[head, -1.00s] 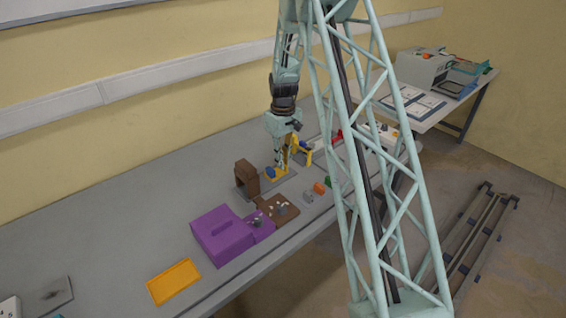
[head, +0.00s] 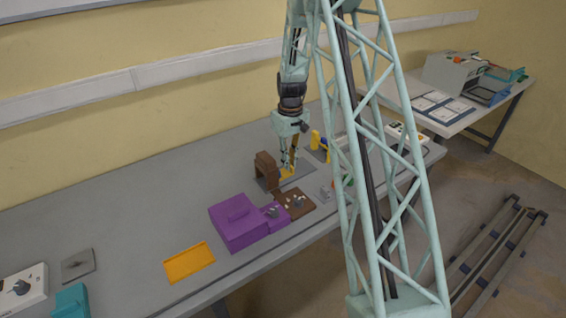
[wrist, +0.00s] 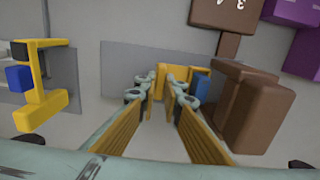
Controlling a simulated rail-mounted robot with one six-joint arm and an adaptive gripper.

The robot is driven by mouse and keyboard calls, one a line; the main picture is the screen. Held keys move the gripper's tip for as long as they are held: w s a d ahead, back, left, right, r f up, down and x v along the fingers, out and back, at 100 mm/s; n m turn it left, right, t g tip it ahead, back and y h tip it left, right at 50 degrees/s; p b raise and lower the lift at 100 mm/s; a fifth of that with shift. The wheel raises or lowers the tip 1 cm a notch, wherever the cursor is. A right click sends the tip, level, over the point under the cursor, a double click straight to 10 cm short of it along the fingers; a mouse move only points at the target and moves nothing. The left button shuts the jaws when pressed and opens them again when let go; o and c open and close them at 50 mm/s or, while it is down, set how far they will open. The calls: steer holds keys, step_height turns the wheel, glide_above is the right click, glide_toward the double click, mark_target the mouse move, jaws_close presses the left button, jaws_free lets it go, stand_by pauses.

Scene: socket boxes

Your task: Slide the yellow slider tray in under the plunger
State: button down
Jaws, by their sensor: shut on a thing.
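The yellow slider tray (head: 288,174) lies on a grey base plate on the table, beside the brown press block (head: 266,165). In the wrist view, my gripper (wrist: 168,88) is shut on the upright yellow end of the slider tray (wrist: 174,73). A blue block (wrist: 201,84) sits on the tray side facing the brown press (wrist: 256,112), close against it. The plunger itself cannot be told apart from the brown press, and how far the tray reaches under it is hidden. In the head view my gripper (head: 289,163) points down at the tray.
A yellow frame with a blue block (wrist: 37,85) stands on another plate, left in the wrist view. A purple box (head: 238,222), a brown board with knobs (head: 296,202) and a flat orange tray (head: 189,262) stand nearer the front edge.

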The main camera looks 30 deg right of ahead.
steer(key=shift+a, duration=0.4)
steer(key=c, duration=2.7)
jaws_free()
steer(key=shift+c, duration=0.2)
steer(key=shift+r, duration=0.1)
step_height(320, 180, up, 12)
steer(key=shift+c, duration=0.2)
